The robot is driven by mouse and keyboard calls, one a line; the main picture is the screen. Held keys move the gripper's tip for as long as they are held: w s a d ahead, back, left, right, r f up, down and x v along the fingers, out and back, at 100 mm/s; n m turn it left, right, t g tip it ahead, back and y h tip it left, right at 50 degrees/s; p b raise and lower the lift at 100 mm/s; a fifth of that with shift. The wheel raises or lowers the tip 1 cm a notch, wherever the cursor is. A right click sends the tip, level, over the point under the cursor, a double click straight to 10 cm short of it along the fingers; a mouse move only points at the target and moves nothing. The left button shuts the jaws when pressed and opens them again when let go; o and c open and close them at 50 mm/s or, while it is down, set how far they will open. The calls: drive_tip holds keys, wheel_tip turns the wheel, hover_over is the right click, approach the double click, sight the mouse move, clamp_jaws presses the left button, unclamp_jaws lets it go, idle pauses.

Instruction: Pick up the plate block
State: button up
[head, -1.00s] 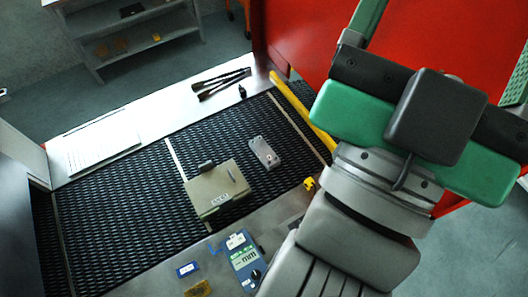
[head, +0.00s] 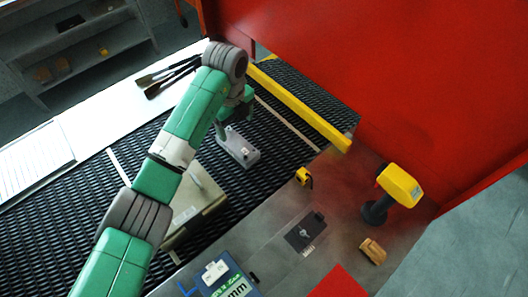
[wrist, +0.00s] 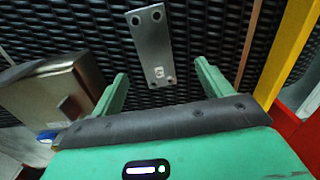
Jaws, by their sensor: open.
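The plate block, a flat grey plate with dark holes and a small pale label, lies on the black mesh belt. In the head view the plate block (head: 240,149) is just below my gripper (head: 229,119), which hides its far end. In the wrist view the plate block (wrist: 151,45) lies beyond and between the two green fingers of my gripper (wrist: 162,76). The fingers are apart with nothing between them, and the plate looks a little way off from the fingertips.
A beige box (head: 205,196) stands beside the plate block, partly behind my arm. Brushes (head: 165,78) lie on the left ledge.

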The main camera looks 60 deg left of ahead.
sight(237, 144)
drive_tip(key=shift+s+a+f, duration=0.3)
drive_tip(key=shift+s+f, duration=0.05)
drive_tip(key=shift+s, duration=0.15)
drive_tip(key=shift+d, duration=0.1)
drive_tip(key=f, duration=0.5)
drive_tip(key=f+b, duration=0.1)
drive_tip(key=f, duration=0.1)
drive_tip(key=shift+w+d+f, duration=0.15)
drive_tip(key=shift+d+f, duration=0.1)
drive_tip(key=shift+f, duration=0.1)
drive_tip(key=c, duration=1.5)
